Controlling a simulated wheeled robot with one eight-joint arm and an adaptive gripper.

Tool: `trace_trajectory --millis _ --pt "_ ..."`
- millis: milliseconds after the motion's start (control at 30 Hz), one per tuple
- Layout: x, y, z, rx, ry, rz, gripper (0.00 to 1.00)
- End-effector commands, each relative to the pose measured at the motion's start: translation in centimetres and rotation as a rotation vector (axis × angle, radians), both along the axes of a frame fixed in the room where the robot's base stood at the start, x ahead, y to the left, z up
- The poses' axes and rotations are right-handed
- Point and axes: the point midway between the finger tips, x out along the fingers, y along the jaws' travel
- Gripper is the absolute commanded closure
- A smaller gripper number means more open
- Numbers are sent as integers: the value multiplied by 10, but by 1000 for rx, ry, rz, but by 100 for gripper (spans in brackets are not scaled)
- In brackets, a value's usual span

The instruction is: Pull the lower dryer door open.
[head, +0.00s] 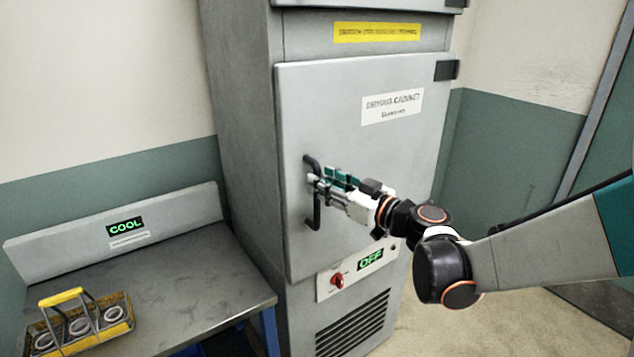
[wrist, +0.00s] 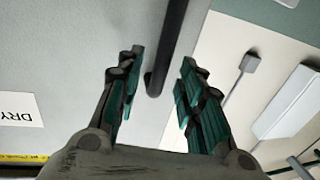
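The lower dryer door (head: 345,105) is a flat grey panel in the middle of the head view, and it looks shut. Its black upright bar handle (head: 317,217) is near the door's left edge, with a dark hinge at the upper right. My gripper (head: 318,183) is at the handle's middle, reaching in from the right. In the wrist view, my gripper (wrist: 162,60) is open. The handle (wrist: 172,45) shows between the two fingers, with visible gaps to both. Part of the handle is hidden behind the fingers in the head view.
Below the door are a red switch (head: 337,281), a green OFF display (head: 370,260) and a vent. A metal bench (head: 190,285) stands at the left with a yellow-handled carrier (head: 97,338) holding rings. Bare floor (head: 450,325) lies to the right of the cabinet.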

Motion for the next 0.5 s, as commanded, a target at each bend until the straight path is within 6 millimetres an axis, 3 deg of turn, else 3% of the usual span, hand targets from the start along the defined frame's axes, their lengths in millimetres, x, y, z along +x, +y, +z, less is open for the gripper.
trace_trajectory --millis 200,500 --pt "17 18 -1 0 0 1 65" --pt "22 22 0 0 0 -1 65"
